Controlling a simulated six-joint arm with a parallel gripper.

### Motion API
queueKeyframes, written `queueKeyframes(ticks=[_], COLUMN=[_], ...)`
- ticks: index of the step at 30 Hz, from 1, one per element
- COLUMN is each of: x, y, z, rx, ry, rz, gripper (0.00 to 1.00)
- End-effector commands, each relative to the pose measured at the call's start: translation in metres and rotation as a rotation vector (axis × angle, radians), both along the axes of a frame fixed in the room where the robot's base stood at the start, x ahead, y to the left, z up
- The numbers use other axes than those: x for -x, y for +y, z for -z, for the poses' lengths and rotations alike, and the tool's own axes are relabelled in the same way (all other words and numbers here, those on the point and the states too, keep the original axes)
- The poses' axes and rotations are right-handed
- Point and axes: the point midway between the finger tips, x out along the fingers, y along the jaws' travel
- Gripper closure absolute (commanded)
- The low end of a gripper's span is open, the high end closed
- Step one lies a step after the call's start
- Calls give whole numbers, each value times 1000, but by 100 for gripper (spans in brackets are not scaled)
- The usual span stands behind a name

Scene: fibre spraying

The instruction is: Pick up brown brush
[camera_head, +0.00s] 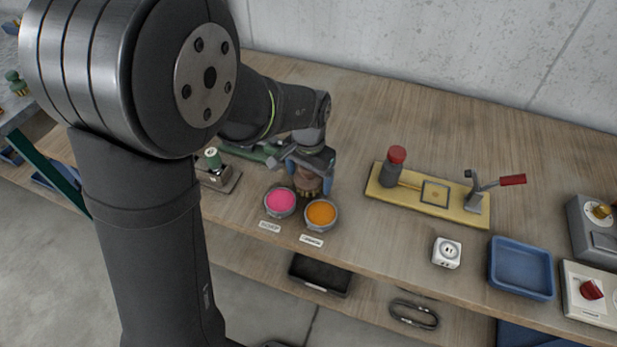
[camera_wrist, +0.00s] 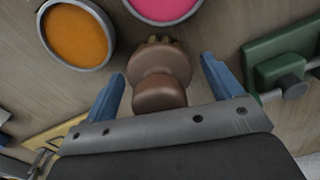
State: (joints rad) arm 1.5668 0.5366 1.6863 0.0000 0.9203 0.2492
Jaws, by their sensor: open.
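The brown brush (camera_wrist: 160,78) shows in the wrist view between the two blue fingers of my gripper (camera_wrist: 162,80). It has a rounded brown knob and a wider brown body, with pale tips at its far end. The fingers are apart, with a gap on each side of the brush. In the head view my gripper (camera_head: 310,180) is low over the wooden table behind the bowls, and the brown brush (camera_head: 308,182) shows partly between its fingers; the rest is hidden.
A bowl of pink powder (camera_head: 280,201) and a bowl of orange powder (camera_head: 321,213) stand just in front of my gripper. A yellow-based press (camera_head: 430,196) is to the right. A white socket cube (camera_head: 446,252) and a blue tray (camera_head: 521,268) are farther right.

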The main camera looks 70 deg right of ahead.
Motion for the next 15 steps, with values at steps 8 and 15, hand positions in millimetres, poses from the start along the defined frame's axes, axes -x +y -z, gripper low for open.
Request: queueKeyframes(ticks=[8,15], x=[0,0], y=[0,0], z=[5,5], rx=[2,2], ry=[0,0], rz=[0,0], gripper=[16,59])
